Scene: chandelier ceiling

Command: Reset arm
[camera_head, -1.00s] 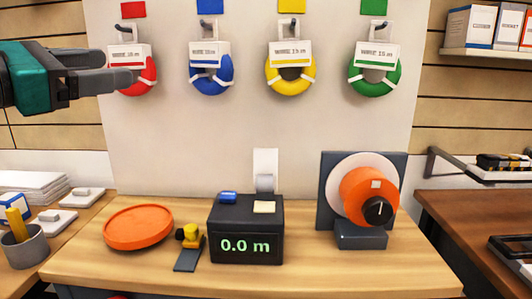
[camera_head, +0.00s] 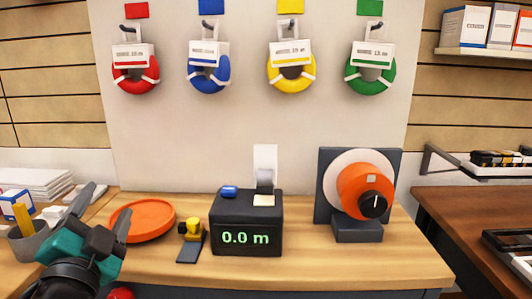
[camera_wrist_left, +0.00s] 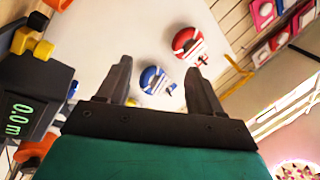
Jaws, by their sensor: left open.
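My left gripper (camera_head: 103,215) is at the lower left of the head view, in front of the left end of the wooden counter (camera_head: 330,273). Its two dark fingers point up and are apart, with nothing between them. In the left wrist view the fingers (camera_wrist_left: 160,80) are also spread and empty, with the wall panel beyond them. My right gripper is not in view.
On the counter are an orange tray (camera_head: 142,221), a small yellow-and-black device (camera_head: 191,237), a black meter box (camera_head: 246,222) reading 0.0 m, and an orange reel (camera_head: 366,191). Red, blue, yellow and green coils hang above. A grey cup (camera_head: 27,241) is near my left gripper.

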